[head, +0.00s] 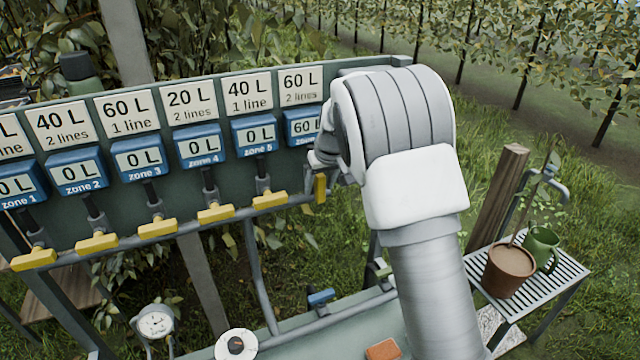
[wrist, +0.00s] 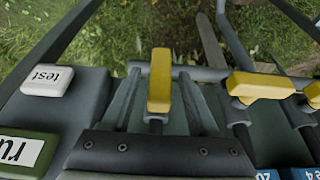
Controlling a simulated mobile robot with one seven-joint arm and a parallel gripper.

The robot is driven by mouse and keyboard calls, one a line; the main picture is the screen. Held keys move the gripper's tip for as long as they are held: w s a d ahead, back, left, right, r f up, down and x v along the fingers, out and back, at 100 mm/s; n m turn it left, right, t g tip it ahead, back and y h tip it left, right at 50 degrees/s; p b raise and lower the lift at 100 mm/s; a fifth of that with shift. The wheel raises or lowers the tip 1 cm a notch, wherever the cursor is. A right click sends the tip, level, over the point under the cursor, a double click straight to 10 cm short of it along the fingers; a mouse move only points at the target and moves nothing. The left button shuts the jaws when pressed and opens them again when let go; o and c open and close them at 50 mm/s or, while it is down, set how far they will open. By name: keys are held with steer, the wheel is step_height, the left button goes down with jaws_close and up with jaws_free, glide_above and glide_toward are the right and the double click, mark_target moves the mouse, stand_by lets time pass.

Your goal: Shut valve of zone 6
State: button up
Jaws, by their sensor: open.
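The zone 6 valve has a yellow handle (head: 320,188) below the right end of the panel. It stands across the pipe, turned differently from the other yellow handles, which lie along it. In the wrist view the zone 6 handle (wrist: 160,80) is upright in the picture, between the two dark fingers of my gripper (wrist: 158,88). The gripper is open, with a gap visible on both sides of the handle. In the head view my arm hides most of the gripper and part of the zone 6 display (head: 301,127), which reads 60 L.
The zone 5 handle (head: 269,201) sits close beside zone 6, also in the wrist view (wrist: 262,86). A white test button (wrist: 50,80) and a green label (wrist: 22,150) lie on the other side. A slatted stand (head: 548,268) with a pot is at right.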

jaws_close()
steer(key=shift+d, duration=0.1)
stand_by(0.3)
steer(key=y+b, duration=0.2)
steer(key=g+y+b, duration=0.1)
steer(key=shift+w+d+f+m, duration=0.15)
steer(key=shift+d+f+m, duration=0.1)
steer(key=shift+m, duration=0.15)
steer(key=y+b, duration=0.1)
steer(key=y, duration=0.1)
steer(key=m+g+y+b, duration=0.1)
steer(key=y, duration=0.2)
steer(key=shift+d+f+g+b, duration=0.1)
steer(key=shift+d+g+b, duration=0.1)
steer(key=shift+g+b, duration=0.1)
steer(key=y+b, duration=0.1)
steer(key=m+y+b, duration=0.1)
steer(key=y, duration=0.1)
steer(key=g+y+b, duration=0.1)
steer(key=y, duration=0.1)
steer(key=shift+w+d+f+m, duration=0.1)
steer(key=shift+f+m, duration=0.15)
steer(key=shift+m, duration=0.05)
steer(key=shift+m+y+b, duration=0.6)
steer(key=shift+y+b, duration=0.6)
steer(key=shift+y, duration=0.4)
